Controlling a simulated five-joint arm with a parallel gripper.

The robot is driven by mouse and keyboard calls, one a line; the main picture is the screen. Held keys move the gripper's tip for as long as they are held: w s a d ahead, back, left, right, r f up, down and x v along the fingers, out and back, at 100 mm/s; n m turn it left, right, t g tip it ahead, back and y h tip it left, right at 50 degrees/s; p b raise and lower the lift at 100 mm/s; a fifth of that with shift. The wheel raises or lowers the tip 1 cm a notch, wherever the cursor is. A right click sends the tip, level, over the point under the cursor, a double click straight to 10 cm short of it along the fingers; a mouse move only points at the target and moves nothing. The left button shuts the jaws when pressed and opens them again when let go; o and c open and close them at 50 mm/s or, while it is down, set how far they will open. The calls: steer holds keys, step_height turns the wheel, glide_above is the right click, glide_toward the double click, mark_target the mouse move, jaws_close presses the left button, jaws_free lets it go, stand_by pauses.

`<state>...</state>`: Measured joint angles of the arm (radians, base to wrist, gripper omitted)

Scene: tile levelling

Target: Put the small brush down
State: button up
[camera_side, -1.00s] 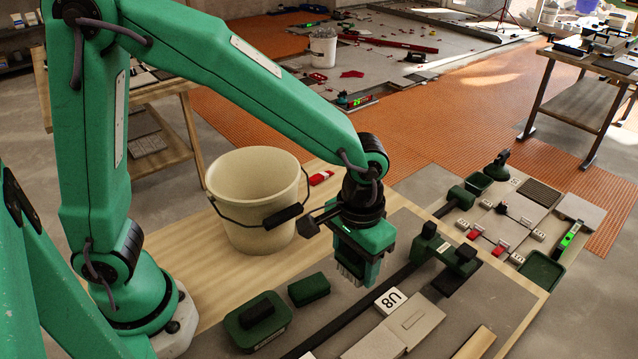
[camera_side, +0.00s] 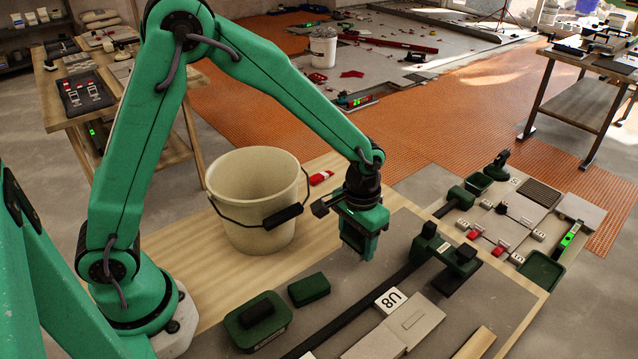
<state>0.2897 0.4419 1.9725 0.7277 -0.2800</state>
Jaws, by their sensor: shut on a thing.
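My gripper (camera_side: 360,238) hangs above the workbench, just right of the beige bucket, pointing down. It is shut on the small brush, which is mostly hidden between the green jaws. A greyish patch low between the jaws (camera_side: 353,238) looks like its bristles, but it is too small to be sure. The brush is held clear of the grey bench top (camera_side: 330,335).
A beige bucket (camera_side: 243,187) stands left of my gripper. A green block (camera_side: 309,289) and a green-and-black tool (camera_side: 257,322) lie in front.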

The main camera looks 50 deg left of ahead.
mark_target(356, 252)
steer(key=shift+f, duration=2)
steer(key=o, duration=1.2)
steer(key=shift+f, duration=0.1)
step_height(356, 252, up, 12)
steer(key=shift+r, duration=0.1)
